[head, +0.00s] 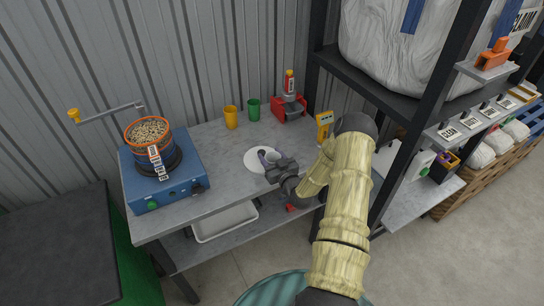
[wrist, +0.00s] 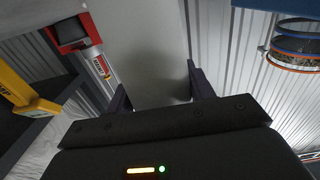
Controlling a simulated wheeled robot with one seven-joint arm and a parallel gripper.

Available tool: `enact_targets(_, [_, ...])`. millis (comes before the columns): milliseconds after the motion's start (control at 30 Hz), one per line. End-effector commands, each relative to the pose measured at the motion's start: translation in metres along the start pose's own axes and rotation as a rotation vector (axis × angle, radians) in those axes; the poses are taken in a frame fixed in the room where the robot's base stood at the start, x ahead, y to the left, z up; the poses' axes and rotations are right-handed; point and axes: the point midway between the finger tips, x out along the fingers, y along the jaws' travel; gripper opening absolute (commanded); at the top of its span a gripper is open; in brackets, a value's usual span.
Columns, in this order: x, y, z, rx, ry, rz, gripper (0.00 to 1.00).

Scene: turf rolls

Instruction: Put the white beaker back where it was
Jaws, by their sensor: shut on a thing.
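My gripper (head: 270,159) is over the front right of the grey bench, by a round white disc (head: 252,162). In the wrist view my gripper (wrist: 160,92) has its two dark fingers on either side of a pale, smooth-walled thing, which looks like the white beaker (wrist: 152,50). It fills the space between the fingers. In the head view the fingers hide most of the beaker, and I cannot tell whether it touches the disc. A yellow cup (head: 231,117) and a green cup (head: 253,109) stand upright at the back of the bench.
A blue machine (head: 168,180) with a seed-filled hopper and a long crank takes up the bench's left end. A red device (head: 289,106) with a bottle stands at the back right. A yellow stand (head: 324,124) and a dark shelf post (head: 424,115) are to the right.

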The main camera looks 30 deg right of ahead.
Motion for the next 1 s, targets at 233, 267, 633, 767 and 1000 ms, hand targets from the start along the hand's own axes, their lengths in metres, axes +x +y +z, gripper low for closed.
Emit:
enact_targets(233, [0.000, 0.000, 0.002, 0.000, 0.000, 0.000, 0.75])
enact_targets(267, [0.000, 0.000, 0.002, 0.000, 0.000, 0.000, 0.75])
enact_targets(633, [-0.003, 0.001, 0.000, 0.001, -0.002, 0.001, 0.75])
enact_targets(767, [-0.020, 0.001, 0.002, 0.002, -0.003, 0.001, 0.75])
enact_targets(1000, [-0.064, 0.001, 0.003, 0.001, -0.003, 0.002, 0.75])
